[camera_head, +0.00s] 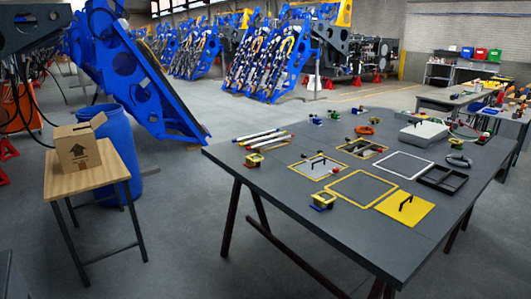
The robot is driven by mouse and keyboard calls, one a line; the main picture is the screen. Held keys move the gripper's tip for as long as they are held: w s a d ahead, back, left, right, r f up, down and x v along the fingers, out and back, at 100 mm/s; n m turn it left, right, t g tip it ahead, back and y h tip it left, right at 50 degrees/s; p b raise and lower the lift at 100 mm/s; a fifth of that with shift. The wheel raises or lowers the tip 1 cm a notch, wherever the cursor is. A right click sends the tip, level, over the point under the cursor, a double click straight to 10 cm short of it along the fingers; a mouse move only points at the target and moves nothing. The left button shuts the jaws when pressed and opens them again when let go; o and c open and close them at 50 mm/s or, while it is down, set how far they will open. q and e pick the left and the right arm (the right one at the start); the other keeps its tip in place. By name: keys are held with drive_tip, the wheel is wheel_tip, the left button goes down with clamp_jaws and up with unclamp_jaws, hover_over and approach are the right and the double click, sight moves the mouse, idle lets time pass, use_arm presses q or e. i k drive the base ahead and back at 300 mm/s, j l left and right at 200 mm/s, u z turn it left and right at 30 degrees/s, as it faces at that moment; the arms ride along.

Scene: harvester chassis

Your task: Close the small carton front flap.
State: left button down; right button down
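A small brown carton (78,150) with a dark arrow mark stands upright on a small wooden-topped table (87,180) at the left. One flap (98,120) sticks up at the top right of the carton. Another top flap (70,130) seems to lie lower along the front edge. The carton's inside is mostly hidden, and it is too small to tell exactly how each flap sits. Neither of my grippers is in view, and nothing touches the carton.
A blue barrel (122,150) stands right behind the small table. A large dark worktable (270,195) with frames, lids and tools fills the right. Blue machine frames (130,75) stand behind. Grey floor (180,225) lies free between the two tables.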

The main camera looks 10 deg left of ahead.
sight(101, 118)
drive_tip(key=i+j+u, duration=0.15)
drive_tip(key=i+u, duration=0.3)
drive_tip(key=i+j+u, duration=0.1)
drive_tip(key=i+u, duration=0.2)
drive_tip(key=u, duration=0.15)
drive_tip(key=i+l+u, duration=0.1)
drive_tip(key=i+u, duration=0.5)
drive_tip(key=i, duration=1.1)
drive_tip(key=i+l+u, duration=0.1)
drive_tip(key=i, duration=0.3)
drive_tip(key=i+l+u, duration=0.15)
drive_tip(key=i, duration=0.25)
drive_tip(key=l, duration=0.15)
